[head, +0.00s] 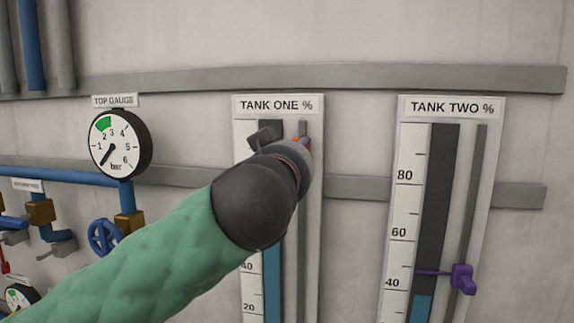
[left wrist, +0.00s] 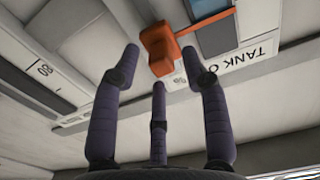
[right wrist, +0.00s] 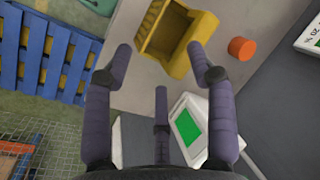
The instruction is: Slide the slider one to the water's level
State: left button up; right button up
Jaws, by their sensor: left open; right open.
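The tank one gauge (head: 313,200) is a white panel with a scale, a blue water column (head: 272,285) and a grey rail on its right. The top of the water is hidden behind my left arm. The orange slider one (head: 296,141) peeks out near the top of the rail; in the left wrist view the orange slider (left wrist: 160,48) shows between and beyond the fingertips. My left gripper (head: 282,140) is open around or just short of it; contact is unclear. My right gripper (right wrist: 160,60) is open and empty, seen only in its wrist view.
The tank two gauge (head: 499,150) stands to the right with a purple slider (head: 463,279) near 40. A round top gauge (head: 120,143), blue pipes and a blue valve wheel (head: 104,237) are at left. The right wrist view shows a yellow bin (right wrist: 193,55) and an orange cylinder (right wrist: 242,49).

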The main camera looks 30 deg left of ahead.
pick_arm(q)
jog(key=v, duration=1.1)
jog(key=shift+a, duration=0.2)
